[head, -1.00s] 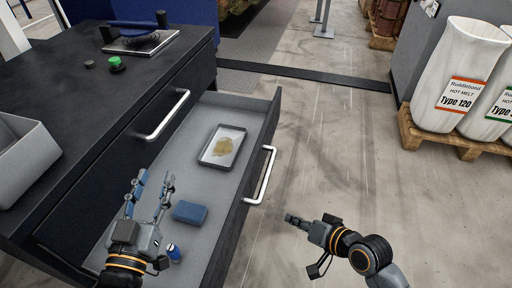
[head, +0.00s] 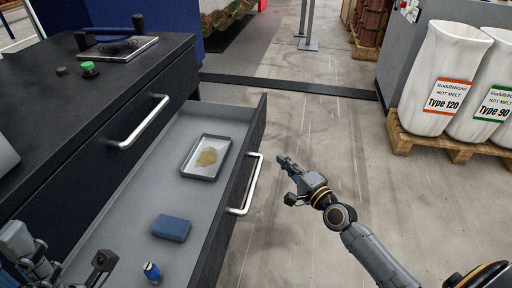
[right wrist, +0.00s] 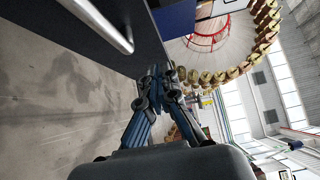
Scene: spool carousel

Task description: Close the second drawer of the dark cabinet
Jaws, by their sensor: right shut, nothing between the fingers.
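The dark cabinet (head: 150,85) stands at the left with its second drawer (head: 130,195) pulled far out. The drawer's front has a silver bar handle (head: 246,185). My right gripper (head: 283,160) is shut and empty. It is outside the drawer, just right of the handle and apart from it in the picture. In the right wrist view my shut fingers (right wrist: 160,85) point away beside a dark panel with a silver bar (right wrist: 105,22). My left gripper (head: 40,262) is at the lower left corner, over the drawer's near end and partly cut off, so its jaws are unclear.
The drawer holds a grey tray (head: 187,170) with a yellowish patch, a blue block (head: 171,228) and a small blue bottle (head: 152,272). The upper drawer with its handle (head: 140,122) is closed. Clear floor (head: 320,130) lies to the right; white sacks (head: 450,85) stand on a pallet.

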